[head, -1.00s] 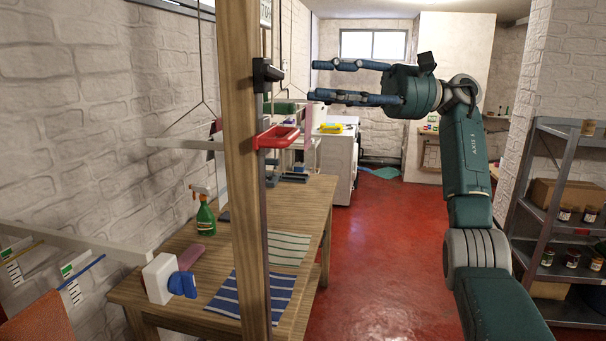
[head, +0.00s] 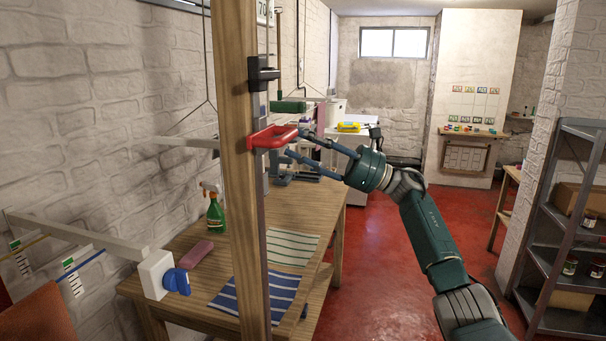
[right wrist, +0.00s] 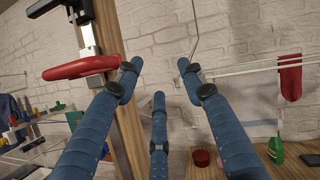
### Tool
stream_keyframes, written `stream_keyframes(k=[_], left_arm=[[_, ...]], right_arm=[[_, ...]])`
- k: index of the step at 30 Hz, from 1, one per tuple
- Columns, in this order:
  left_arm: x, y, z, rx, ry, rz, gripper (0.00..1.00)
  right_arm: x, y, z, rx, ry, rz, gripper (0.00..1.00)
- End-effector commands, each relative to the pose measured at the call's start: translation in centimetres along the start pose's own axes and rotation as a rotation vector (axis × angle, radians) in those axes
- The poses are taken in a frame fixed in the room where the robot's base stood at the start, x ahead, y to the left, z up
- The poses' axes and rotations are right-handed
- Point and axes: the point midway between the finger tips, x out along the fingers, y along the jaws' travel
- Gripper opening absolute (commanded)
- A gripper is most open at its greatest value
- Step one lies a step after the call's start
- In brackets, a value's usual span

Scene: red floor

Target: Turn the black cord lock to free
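The black cord lock (head: 262,74) is on the wooden post (head: 243,190), above a red handle (head: 275,136). A short lever sticks out from the lock to the right. In the right wrist view I take the dark block at the top edge (right wrist: 77,10) to be the lock, partly cut off, above the red handle (right wrist: 80,68). My right gripper (head: 293,145) is open and empty, its fingers spread, close beside the red handle and below the lock. I cannot tell whether a finger touches the handle. In the right wrist view the gripper (right wrist: 159,72) shows spread fingers. My left gripper is not in view.
A wooden table (head: 305,212) behind the post bears a green spray bottle (head: 215,214), a pink block (head: 195,252) and striped cloths. A white box (head: 154,273) with a blue knob sits at lower left. A metal shelf (head: 570,215) stands right. Red floor between is clear.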

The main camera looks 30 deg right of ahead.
Motion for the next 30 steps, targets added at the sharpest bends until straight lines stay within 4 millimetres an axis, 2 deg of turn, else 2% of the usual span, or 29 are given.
stream_keyframes(k=[1,9,15,21,30], left_arm=[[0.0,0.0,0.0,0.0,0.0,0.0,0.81],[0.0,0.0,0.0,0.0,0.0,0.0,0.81],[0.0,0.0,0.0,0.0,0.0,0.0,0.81],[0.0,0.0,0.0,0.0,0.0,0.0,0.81],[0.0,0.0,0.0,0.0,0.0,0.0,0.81]], right_arm=[[-0.1,-0.1,-1.1,0.042,0.001,-0.017,0.4],[-0.8,-1.0,-6.2,0.247,-0.006,-0.112,0.4],[-1.3,-1.3,-8.8,0.351,-0.009,-0.162,0.4],[-1.6,-1.4,-9.8,0.39,-0.012,-0.182,0.4],[-1.6,-1.4,-9.9,0.392,-0.012,-0.183,0.4]])
